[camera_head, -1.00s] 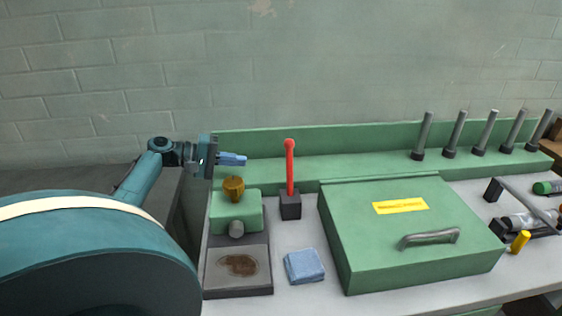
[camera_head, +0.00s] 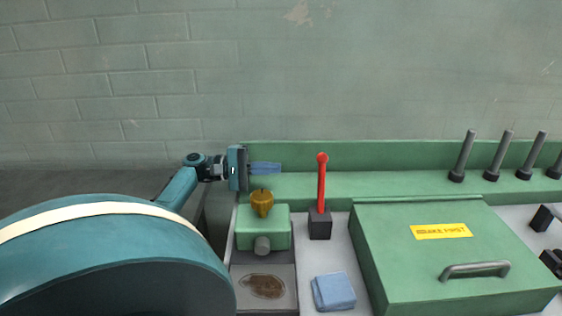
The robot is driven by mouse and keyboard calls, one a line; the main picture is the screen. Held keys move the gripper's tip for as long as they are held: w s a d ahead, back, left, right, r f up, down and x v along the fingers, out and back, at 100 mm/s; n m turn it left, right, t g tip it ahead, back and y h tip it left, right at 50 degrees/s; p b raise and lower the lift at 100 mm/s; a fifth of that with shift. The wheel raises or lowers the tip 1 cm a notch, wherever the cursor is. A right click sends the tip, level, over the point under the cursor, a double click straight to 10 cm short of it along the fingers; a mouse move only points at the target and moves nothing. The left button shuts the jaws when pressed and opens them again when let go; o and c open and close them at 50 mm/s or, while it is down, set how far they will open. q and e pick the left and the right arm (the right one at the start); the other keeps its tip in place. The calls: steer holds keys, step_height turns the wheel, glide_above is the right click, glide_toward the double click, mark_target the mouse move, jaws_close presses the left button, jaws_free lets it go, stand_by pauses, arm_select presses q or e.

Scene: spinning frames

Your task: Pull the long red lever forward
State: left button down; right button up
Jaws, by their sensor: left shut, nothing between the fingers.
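The long red lever (camera_head: 321,184) stands upright, with a round red knob on top, in a dark block (camera_head: 320,224) on the bench. My left gripper (camera_head: 279,168) is at the left of the lever, near the height of its upper part. Its blue fingers point right toward the lever and are shut and empty. A gap shows between the fingertips and the lever. My right gripper is not in view.
A green box with a brass knob (camera_head: 262,203) sits just below my left gripper. A blue cloth (camera_head: 333,291) lies in front of the lever. A large green lidded box (camera_head: 400,250) with a handle stands at the right. Several grey pegs (camera_head: 462,157) stand at the back right.

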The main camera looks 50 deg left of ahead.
mark_target(321, 189)
arm_select(q)
steer(key=p+x, duration=0.1)
steer(key=x, duration=0.7)
steer(key=shift+w+d+r+p, duration=0.1)
steer(key=shift+w+d+p, duration=0.05)
steer(key=shift+p, duration=0.25)
steer(key=shift+s+d+r+p, duration=0.1)
steer(key=shift+s+d+p, duration=0.25)
steer(key=shift+d, duration=0.2)
steer(key=shift+s+d+r+p, duration=0.15)
steer(key=shift+s+d+p, duration=0.1)
steer(key=shift+d+p, duration=0.25)
steer(key=shift+s+d+r+p, duration=0.1)
steer(key=shift+s+d+p, duration=0.25)
steer(key=shift+d, duration=0.3)
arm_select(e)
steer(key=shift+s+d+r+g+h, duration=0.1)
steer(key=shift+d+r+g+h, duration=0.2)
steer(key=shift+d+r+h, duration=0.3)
arm_select(q)
steer(key=shift+w, duration=0.1)
steer(key=shift+d, duration=0.1)
